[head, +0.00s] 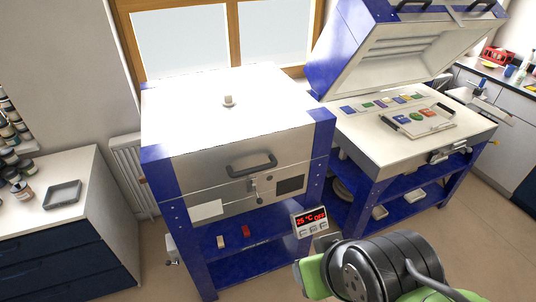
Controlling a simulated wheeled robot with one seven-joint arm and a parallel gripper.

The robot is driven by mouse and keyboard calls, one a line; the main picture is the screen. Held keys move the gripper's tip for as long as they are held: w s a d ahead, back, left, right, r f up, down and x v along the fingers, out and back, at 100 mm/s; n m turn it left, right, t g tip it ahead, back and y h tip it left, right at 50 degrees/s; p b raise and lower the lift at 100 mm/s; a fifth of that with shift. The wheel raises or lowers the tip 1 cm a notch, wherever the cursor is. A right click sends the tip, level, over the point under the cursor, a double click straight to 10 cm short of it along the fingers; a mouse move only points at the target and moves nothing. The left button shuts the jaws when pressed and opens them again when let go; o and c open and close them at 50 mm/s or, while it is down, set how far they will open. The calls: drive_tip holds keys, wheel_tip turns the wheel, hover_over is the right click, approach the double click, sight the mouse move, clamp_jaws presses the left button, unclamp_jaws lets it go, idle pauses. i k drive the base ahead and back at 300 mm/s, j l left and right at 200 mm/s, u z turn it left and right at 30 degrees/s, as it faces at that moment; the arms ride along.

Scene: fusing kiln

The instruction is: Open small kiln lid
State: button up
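The small kiln (200,118) stands left of centre in the head view, a white-topped box with steel sides on a blue frame. Its lid is down and shut. A dark bar handle (252,164) is on the front of the lid, with a metal latch (255,188) below it. A controller (310,221) reading 25 °C OFF is at the kiln's lower right. My gripper (311,262) is at the bottom, right of centre, below and right of the handle and apart from it. My wrist hides much of it, and its finger opening cannot be made out.
A larger kiln (380,150) stands at the right with its lid raised, coloured glass pieces and a tray on its bed. A cabinet (70,220) with jars is at the left. A window is behind. Some floor shows between the cabinet and small kiln.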

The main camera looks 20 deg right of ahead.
sight(191, 142)
drive_tip(key=i+l+u, duration=0.1)
drive_tip(key=u, duration=0.35)
drive_tip(key=i+l+u, duration=0.1)
drive_tip(key=u, duration=0.35)
drive_tip(key=i+l+u, duration=0.1)
drive_tip(key=l+u, duration=0.15)
drive_tip(key=u, duration=0.2)
